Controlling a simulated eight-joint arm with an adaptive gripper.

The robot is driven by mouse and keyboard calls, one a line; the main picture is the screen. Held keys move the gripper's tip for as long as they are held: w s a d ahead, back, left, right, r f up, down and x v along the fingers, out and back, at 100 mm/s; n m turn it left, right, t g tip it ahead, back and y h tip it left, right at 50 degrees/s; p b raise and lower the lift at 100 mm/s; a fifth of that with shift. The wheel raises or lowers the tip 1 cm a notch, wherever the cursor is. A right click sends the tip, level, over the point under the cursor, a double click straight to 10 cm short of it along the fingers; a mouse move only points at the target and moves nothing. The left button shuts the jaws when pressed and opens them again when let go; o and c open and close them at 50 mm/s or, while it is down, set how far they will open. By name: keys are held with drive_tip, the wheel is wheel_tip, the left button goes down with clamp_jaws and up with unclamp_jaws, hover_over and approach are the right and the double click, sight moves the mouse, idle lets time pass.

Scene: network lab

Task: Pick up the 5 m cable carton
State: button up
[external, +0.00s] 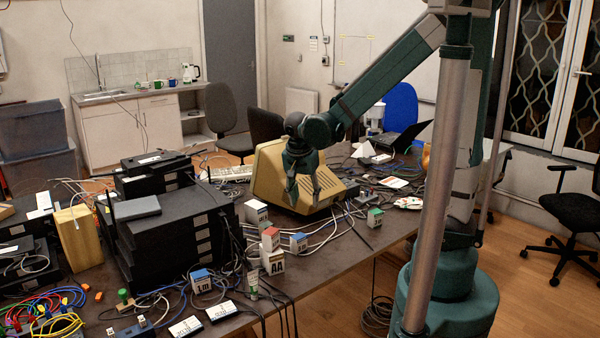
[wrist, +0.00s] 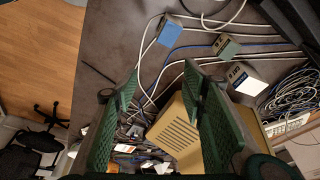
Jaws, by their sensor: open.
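Several small white cartons with coloured tops stand on the table; I cannot tell which one is the 5 m cable carton. The wrist view shows a blue-top carton (wrist: 171,35), a grey-green one (wrist: 226,47) and a white-faced one (wrist: 243,78). My gripper (external: 304,203) is open and empty, pointing down above the table, in front of the beige monitor.
The beige monitor (external: 270,172) stands close behind my gripper. Black stacked equipment (external: 180,235) fills the table's left side. Loose cables run among the cartons. A laptop (external: 408,137) lies at the back right. Some bare tabletop (external: 350,262) shows at the front right.

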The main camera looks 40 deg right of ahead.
sight(298, 236)
drive_tip(key=w+a+f+m+g+h+b, duration=0.1)
drive_tip(key=a+f+m, duration=0.3)
drive_tip(key=f, duration=0.6)
drive_tip(key=shift+w+f+m+h+b, duration=0.2)
drive_tip(key=shift+w+m+h+b, duration=0.2)
drive_tip(key=shift+m, duration=0.1)
drive_tip(key=shift+b+x, duration=0.3)
drive_tip(key=shift+x, duration=1)
drive_tip(key=shift+b+x, duration=0.8)
drive_tip(key=shift+x, duration=1.8)
drive_tip(key=shift+s+a, duration=0.1)
drive_tip(key=c, duration=1)
